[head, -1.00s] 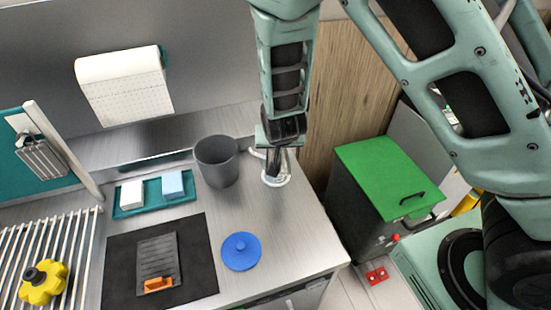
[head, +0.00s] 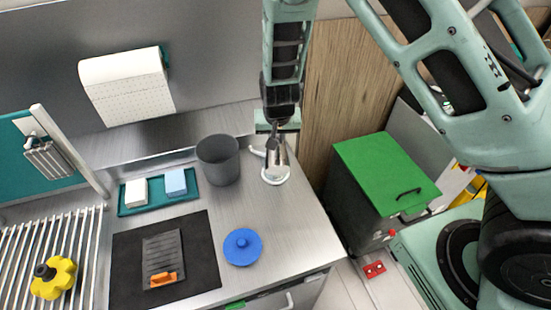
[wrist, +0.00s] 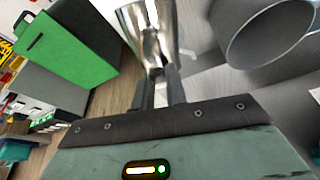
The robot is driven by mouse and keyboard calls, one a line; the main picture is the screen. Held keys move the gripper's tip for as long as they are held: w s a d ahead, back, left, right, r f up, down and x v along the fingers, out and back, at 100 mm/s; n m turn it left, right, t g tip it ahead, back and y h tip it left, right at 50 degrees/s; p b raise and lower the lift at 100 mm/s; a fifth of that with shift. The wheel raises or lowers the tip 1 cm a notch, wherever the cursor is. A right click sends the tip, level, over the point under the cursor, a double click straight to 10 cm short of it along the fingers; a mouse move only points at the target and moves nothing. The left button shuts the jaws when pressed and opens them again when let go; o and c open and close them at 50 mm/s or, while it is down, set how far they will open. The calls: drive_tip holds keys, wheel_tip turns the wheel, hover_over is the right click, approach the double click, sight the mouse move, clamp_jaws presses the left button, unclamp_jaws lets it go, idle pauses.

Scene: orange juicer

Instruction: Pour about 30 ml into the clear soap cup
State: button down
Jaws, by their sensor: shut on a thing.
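My gripper (head: 273,138) points down over the right back part of the steel counter. In the wrist view, the fingers of my gripper (wrist: 159,75) are shut on a shiny metal vessel (wrist: 150,30). In the head view the metal vessel (head: 278,158) shows below the fingers, slightly tilted, over a pale round base or rim (head: 275,178). I cannot tell whether they touch. A pale curved piece (head: 257,151) sticks out to the left. I cannot make out the clear soap cup for certain, and any liquid is hidden.
A grey bin (head: 218,160) stands close to the left of the vessel. A teal tray (head: 146,207) holds a white and a blue block. A blue lid (head: 242,247) lies in front. A green-topped cabinet (head: 375,165) stands right of the counter edge. The counter between lid and vessel is clear.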

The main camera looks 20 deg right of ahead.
drive_tip(key=shift+w+d+f+g+p, duration=0.1)
drive_tip(key=shift+w+f+g+p, duration=0.15)
drive_tip(key=shift+g+p, duration=0.2)
drive_tip(key=shift+w+f, duration=0.1)
drive_tip(key=shift+g, duration=0.25)
drive_tip(key=shift+s+a, duration=0.25)
drive_tip(key=shift+s, duration=0.1)
drive_tip(key=shift+s+p, duration=0.4)
drive_tip(key=shift+s, duration=0.05)
drive_tip(key=shift+w+g+y+p, duration=0.4)
drive_tip(key=shift+g+p, duration=0.2)
drive_tip(key=shift+g, duration=0.2)
idle(1.0)
